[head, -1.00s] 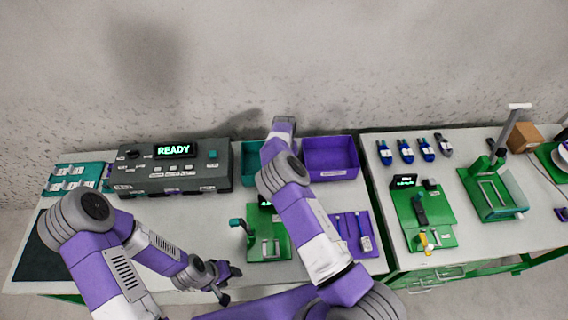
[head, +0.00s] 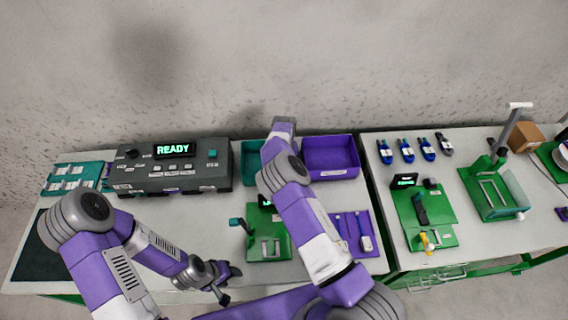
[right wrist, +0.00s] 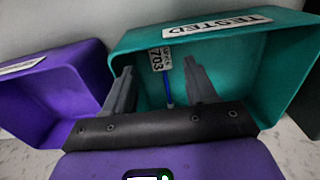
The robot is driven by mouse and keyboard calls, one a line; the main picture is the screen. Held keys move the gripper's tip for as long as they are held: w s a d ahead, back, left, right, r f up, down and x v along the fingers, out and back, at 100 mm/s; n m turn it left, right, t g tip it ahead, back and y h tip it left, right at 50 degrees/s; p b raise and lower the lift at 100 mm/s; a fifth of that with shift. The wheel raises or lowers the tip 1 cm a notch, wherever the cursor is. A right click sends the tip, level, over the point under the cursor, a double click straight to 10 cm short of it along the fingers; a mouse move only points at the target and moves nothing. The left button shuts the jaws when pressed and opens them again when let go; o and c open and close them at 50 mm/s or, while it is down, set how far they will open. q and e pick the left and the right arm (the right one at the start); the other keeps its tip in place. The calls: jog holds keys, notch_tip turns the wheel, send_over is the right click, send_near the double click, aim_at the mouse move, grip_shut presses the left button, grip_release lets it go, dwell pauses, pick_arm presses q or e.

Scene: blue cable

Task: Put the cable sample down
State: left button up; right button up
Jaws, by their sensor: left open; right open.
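The cable sample (right wrist: 169,88) is a short blue cable with a white tag (right wrist: 161,58) reading 703. In the right wrist view it is inside the teal bin (right wrist: 285,62) labelled TESTED, seen between my fingers. My right gripper (right wrist: 156,78) is open over this bin, with a finger on each side of the cable and no visible grip. In the head view the teal bin (head: 250,163) is partly hidden behind my right arm, which also hides the right gripper and the cable. My left gripper (head: 226,283) is open and empty near the table's front edge.
A purple bin (head: 331,157) stands beside the teal bin. A grey tester (head: 172,168) reading READY is to its left. A green fixture (head: 268,246) and a purple tray (head: 352,232) lie in front.

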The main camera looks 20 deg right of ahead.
pick_arm(q)
jog(key=shift+r, duration=0.2)
pick_arm(e)
notch_tip(320, 180, up, 13)
dwell(0.6)
